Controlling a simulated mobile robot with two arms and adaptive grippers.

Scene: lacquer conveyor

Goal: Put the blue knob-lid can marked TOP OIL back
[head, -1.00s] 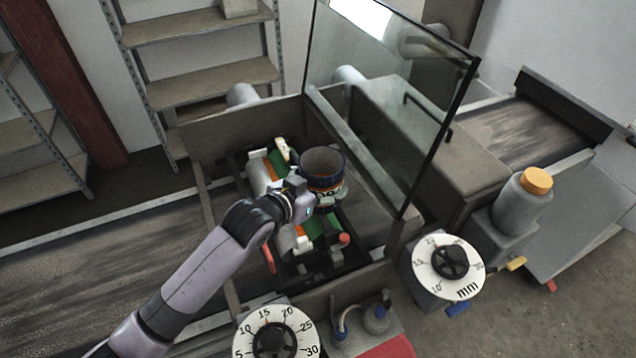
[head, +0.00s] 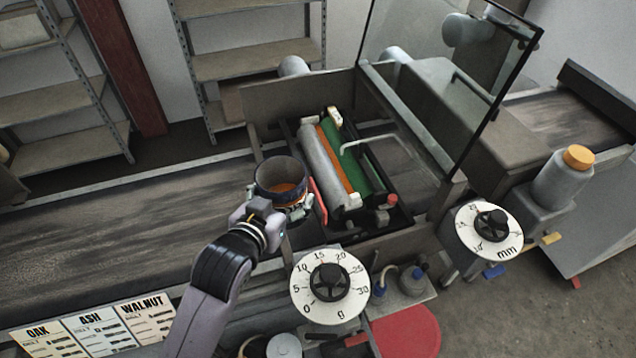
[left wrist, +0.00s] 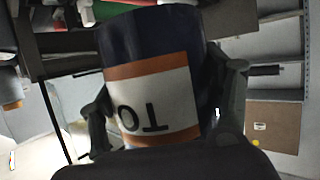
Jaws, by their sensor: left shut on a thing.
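A dark blue can (head: 262,182) with an orange band is held in my left gripper (head: 285,208). Its top is open, with no lid on it, and orange-brown shows inside. In the head view it is upright above the dark conveyor belt, left of the roller unit. In the left wrist view the can (left wrist: 150,90) fills the middle between the two fingers. Its white label shows upside-down letters "TO"; the rest is hidden. My right gripper is not in view.
The roller unit (head: 322,163) has grey and green rollers and a red handle beside it. A glass guard (head: 440,75) stands behind it to the right. A "g" dial (head: 329,310) and an "mm" dial (head: 473,240) are in front. The conveyor belt (head: 110,225) is clear.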

